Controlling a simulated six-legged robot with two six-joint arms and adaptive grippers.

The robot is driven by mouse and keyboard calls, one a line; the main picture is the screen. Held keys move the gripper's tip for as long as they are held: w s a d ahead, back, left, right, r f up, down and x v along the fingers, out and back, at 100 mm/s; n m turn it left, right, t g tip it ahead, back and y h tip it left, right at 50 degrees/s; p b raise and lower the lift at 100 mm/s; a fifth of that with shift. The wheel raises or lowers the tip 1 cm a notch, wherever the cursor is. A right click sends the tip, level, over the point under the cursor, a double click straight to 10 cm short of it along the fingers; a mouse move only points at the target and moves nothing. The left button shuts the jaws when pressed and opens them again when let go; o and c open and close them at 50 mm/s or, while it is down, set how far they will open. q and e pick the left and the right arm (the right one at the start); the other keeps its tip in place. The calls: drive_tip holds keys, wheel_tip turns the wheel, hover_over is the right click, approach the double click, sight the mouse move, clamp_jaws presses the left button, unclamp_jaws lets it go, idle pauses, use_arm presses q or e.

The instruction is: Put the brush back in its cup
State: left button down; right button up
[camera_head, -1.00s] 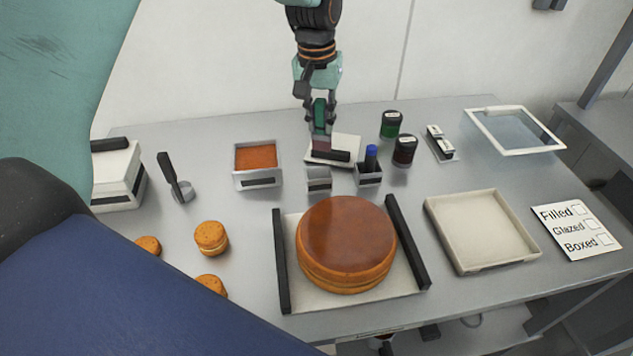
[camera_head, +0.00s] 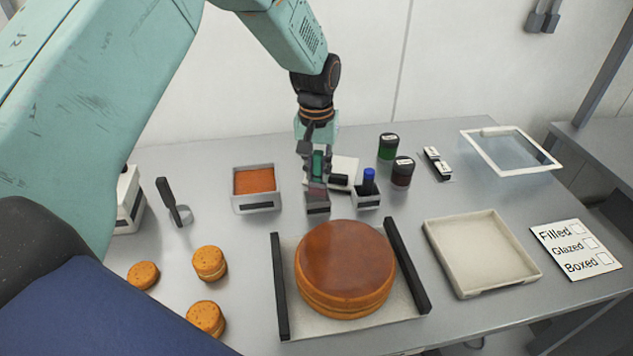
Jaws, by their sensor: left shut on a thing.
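My left gripper (camera_head: 318,172) points down at the back middle of the table and is shut on the brush (camera_head: 317,189). A green part shows between the fingers, and a dark reddish lower part shows below them. The small grey cup (camera_head: 317,206) stands directly under the brush, behind the large round cake. The brush's lower end meets the cup's rim in this view; whether it is inside cannot be told. My right gripper is not in view.
A holder with a blue-capped pen (camera_head: 367,190) stands close right of the cup. A white pad (camera_head: 344,170) lies behind. An orange-filled tub (camera_head: 255,200) is to the left. The large cake (camera_head: 345,270) sits in front. Dark jars (camera_head: 402,173) stand at the right.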

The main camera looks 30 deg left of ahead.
sight(316, 181)
use_arm(q)
drive_tip(key=f, duration=0.1)
drive_tip(key=s+f, duration=0.1)
drive_tip(key=f, duration=0.1)
drive_tip(key=shift+s+d+f, duration=0.1)
drive_tip(key=shift+f, duration=0.2)
drive_tip(key=shift+w+f, duration=0.2)
drive_tip(key=shift+w, duration=0.1)
drive_tip(key=c, duration=1.5)
unclamp_jaws()
drive_tip(key=shift+w, duration=0.25)
drive_tip(key=o, duration=0.3)
drive_tip(key=shift+s+r, duration=0.3)
drive_tip(key=shift+s, duration=0.15)
drive_tip(key=shift+w, duration=0.35)
drive_tip(key=shift+w+r, duration=0.15)
drive_tip(key=shift+r, duration=0.1)
drive_tip(key=r, duration=0.9)
drive_tip(key=shift+s+r, duration=0.3)
drive_tip(key=shift+s, duration=0.05)
drive_tip(key=shift+w+r, duration=0.2)
drive_tip(key=shift+r, duration=0.4)
drive_tip(key=shift+s+r, duration=0.3)
